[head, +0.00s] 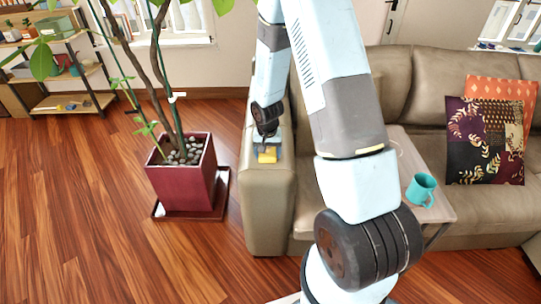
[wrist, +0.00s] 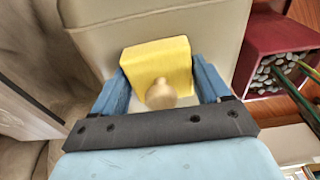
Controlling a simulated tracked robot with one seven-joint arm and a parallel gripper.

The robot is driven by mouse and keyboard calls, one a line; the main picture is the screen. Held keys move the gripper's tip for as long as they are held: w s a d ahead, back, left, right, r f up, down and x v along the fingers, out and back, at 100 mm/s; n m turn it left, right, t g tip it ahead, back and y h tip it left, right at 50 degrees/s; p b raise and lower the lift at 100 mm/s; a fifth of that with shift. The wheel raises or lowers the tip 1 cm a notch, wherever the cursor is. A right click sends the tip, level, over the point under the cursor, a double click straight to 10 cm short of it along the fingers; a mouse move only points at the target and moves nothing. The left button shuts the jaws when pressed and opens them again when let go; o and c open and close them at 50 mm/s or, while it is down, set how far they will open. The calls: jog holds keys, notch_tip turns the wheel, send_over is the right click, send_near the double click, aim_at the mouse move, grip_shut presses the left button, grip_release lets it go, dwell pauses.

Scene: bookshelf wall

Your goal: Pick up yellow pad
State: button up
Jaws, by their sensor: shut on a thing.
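The yellow pad (wrist: 160,62) is a square yellow block with a round tan knob facing the wrist camera. In the wrist view my gripper (wrist: 160,85) has its two blue fingers on the left and right sides of the pad, shut on it. In the head view the yellow pad (head: 267,155) shows small at the end of my gripper (head: 265,147), by the sofa's left armrest. Whether the pad touches the armrest or is held above it, I cannot tell.
The brown leather sofa (head: 268,210) has its left armrest under my gripper. A red planter (head: 185,175) with a plant stands left of it. A teal mug (head: 421,189) sits on a small table (head: 440,211). Cushions lie at the right.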

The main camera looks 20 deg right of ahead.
jog(key=shift+c, duration=0.6)
jog(key=shift+r, duration=0.2)
notch_tip(320, 180, up, 3)
jog(key=shift+s+r, duration=0.1)
jog(key=s+r, duration=0.9)
jog(key=s, duration=0.4)
jog(key=shift+s+d+r, duration=0.2)
jog(key=shift+s, duration=0.2)
